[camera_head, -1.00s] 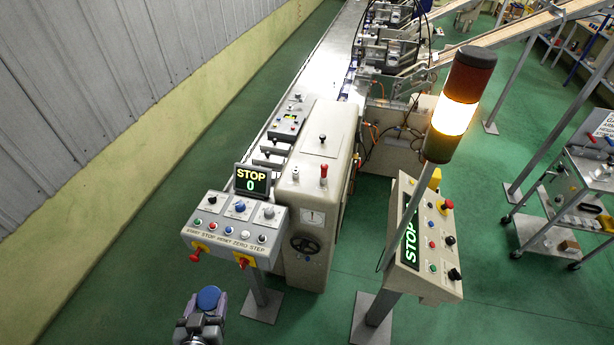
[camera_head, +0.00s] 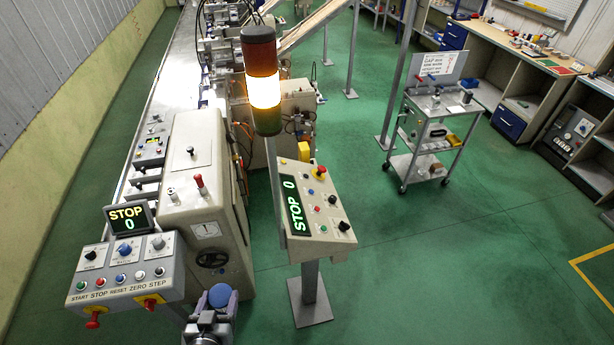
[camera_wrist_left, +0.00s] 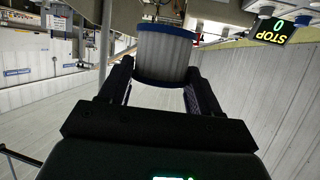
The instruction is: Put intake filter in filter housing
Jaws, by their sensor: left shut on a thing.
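The intake filter (camera_wrist_left: 163,57) is a pale ribbed cylinder with blue end caps. It sits between the fingers of my left gripper (camera_wrist_left: 163,85), which is shut on it. In the head view the filter's round blue top (camera_head: 220,295) shows at the bottom, with my left gripper (camera_head: 220,300) around it. The filter is held in the air in front of the machine. I cannot make out the filter housing for certain. My right gripper is not in view.
A grey control panel (camera_head: 125,272) with red knobs stands left of the gripper. The beige machine cabinet (camera_head: 205,215) is behind it. A second panel (camera_head: 318,215) and a lamp tower (camera_head: 263,80) stand to the right. A trolley (camera_head: 435,130) is farther off, with open green floor between.

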